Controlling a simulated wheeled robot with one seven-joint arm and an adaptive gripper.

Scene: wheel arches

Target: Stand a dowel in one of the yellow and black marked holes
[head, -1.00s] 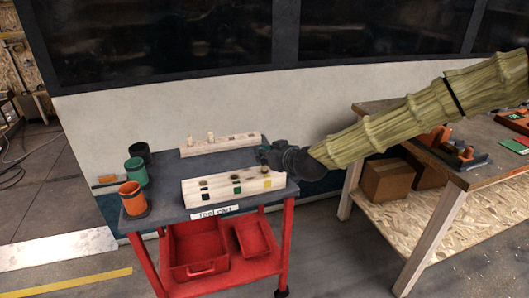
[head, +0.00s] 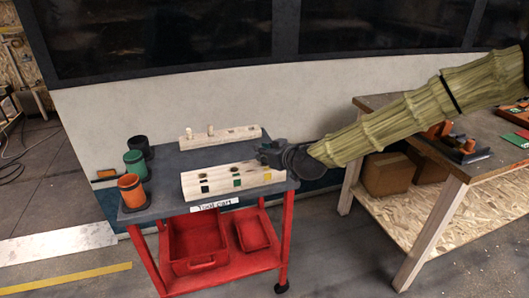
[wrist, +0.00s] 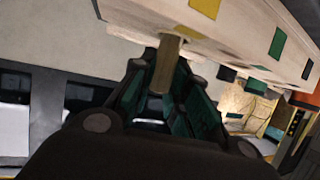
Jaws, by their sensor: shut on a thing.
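A pale wooden front block (head: 220,185) lies on the cart top. Its front face carries a black, a green and a yellow square (head: 267,177), with holes on top. My gripper (head: 266,153) is at the block's right end, close above its top, by the yellow mark. In the wrist view the jaws are shut on a tan dowel (wrist: 167,68). The dowel's far end is close to the yellow-ringed spot (wrist: 187,32) on the block's top. I cannot tell whether it touches or enters the hole. My gripper hides the dowel in the head view.
A rear block (head: 225,137) with pale dowels at its left end stands behind. Orange (head: 131,192), green (head: 134,163) and black (head: 140,147) cups stand along the cart's left side. A wooden workbench (head: 400,110) is to the right. The cart (head: 160,205) has red bins below.

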